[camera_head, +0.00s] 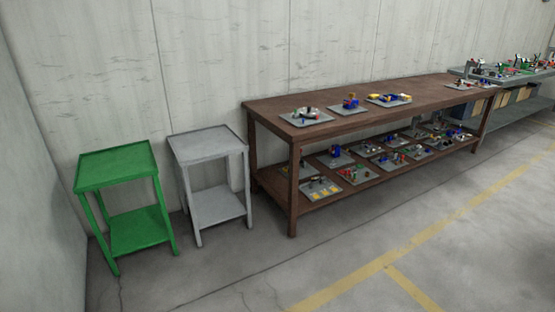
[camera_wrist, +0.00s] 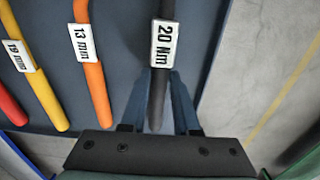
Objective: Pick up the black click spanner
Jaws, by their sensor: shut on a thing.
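The black click spanner (camera_wrist: 157,100) shows in the wrist view as a dark bar with a white "20 Nm" label. My gripper (camera_wrist: 157,85) is around the bar just below the label, one finger on each side, and is shut on it. The lower end of the bar runs towards the gripper's palm. The upper end is cut off by the picture's top edge. I cannot tell whether the spanner is clear of the dark blue surface (camera_wrist: 125,60) behind it. Neither the spanner nor my gripper can be made out in the head view.
Left of the spanner are an orange bar (camera_wrist: 94,75) labelled "13 mm", a yellow one (camera_wrist: 45,95) labelled "19 mm" and a red one (camera_wrist: 10,105). The head view shows a green stand (camera_head: 140,228), a grey stand (camera_head: 215,206), a brown workbench (camera_head: 230,110) with several plates, and open floor.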

